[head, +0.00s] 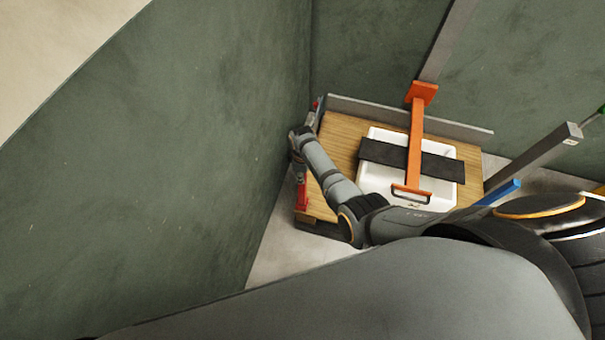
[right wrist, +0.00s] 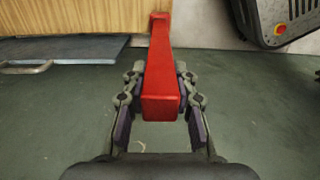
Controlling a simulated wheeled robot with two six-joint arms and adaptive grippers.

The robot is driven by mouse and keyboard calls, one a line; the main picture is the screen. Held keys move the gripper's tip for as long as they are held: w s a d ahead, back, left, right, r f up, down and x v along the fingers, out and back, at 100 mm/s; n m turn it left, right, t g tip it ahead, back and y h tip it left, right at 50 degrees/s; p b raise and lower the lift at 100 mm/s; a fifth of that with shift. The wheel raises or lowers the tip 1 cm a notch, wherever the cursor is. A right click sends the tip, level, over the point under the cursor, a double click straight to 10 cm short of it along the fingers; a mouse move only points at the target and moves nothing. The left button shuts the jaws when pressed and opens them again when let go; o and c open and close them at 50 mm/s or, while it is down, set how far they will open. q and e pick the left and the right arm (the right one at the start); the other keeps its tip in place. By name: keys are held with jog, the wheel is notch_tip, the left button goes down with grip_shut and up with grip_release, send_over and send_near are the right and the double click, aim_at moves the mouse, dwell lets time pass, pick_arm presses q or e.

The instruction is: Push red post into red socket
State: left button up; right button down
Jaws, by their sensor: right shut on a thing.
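A red post (right wrist: 161,104) fills the middle of the right wrist view. It narrows away toward the edge of a wooden panel (right wrist: 75,17). My right gripper (right wrist: 161,84) is shut on the post, one finger on each side. In the head view my right arm reaches to the left end of a wooden table (head: 338,133), and a red piece (head: 302,193) shows below its wrist at the table's side. I cannot tell from here whether that piece is the post or the socket. A red socket cannot be made out surely. My left gripper is not in view.
A white tray (head: 384,194) with a black foam strip (head: 440,166) lies on the table. An orange press bar (head: 415,142) crosses over it. A green wall (head: 200,130) stands close on the left. A blue bar (head: 500,192) and a grey beam (head: 532,158) are at the right.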

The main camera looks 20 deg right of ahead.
jog(key=shift+f+b, duration=1.85)
jog(key=shift+f, duration=0.55)
jog(key=c, duration=1)
grip_release()
notch_tip(320, 180, up, 12)
jog(key=shift+f, duration=0.1)
